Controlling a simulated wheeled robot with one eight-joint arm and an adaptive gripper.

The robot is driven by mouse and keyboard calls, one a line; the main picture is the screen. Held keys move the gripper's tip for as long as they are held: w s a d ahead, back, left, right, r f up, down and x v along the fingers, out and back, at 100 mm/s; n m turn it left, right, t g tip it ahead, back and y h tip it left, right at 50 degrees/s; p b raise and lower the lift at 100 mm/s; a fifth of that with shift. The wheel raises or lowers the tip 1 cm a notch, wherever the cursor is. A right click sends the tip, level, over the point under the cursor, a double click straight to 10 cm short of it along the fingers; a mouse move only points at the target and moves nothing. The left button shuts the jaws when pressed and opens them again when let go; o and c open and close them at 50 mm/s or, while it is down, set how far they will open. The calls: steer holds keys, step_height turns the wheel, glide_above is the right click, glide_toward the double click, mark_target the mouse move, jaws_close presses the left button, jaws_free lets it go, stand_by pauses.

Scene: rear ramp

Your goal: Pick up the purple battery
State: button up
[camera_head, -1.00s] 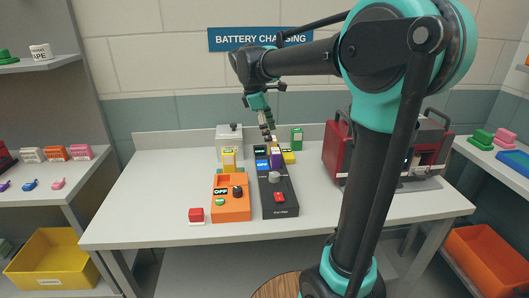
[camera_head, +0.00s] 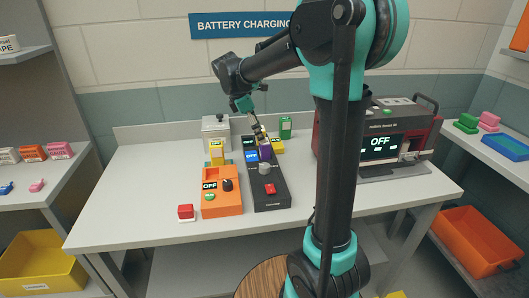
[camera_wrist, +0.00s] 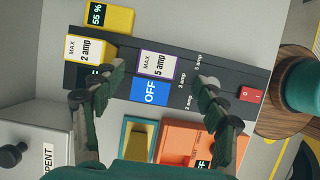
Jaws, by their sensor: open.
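The purple battery (camera_head: 265,151) stands in the black charger (camera_head: 270,194), beside the charger's blue OFF screen. In the wrist view the battery (camera_wrist: 156,66) shows its white "MAX 5 amp" label with a purple edge. My gripper (camera_head: 259,135) is just above the battery in the head view and partly covers it. In the wrist view my gripper (camera_wrist: 162,82) is open, with one finger on each side of the battery and the OFF screen. I cannot tell whether the fingers touch the battery.
A yellow "MAX 2 amp" battery (camera_wrist: 86,50) sits close by in the same charger. A large red and grey machine (camera_head: 385,130) is at right.

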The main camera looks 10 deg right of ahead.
mark_target(265, 151)
steer(key=shift+x, duration=2.8)
steer(key=shift+w, duration=0.2)
steer(key=shift+r, duration=0.1)
steer(key=c, duration=1.6)
steer(key=shift+o, duration=0.2)
steer(key=shift+r, duration=0.15)
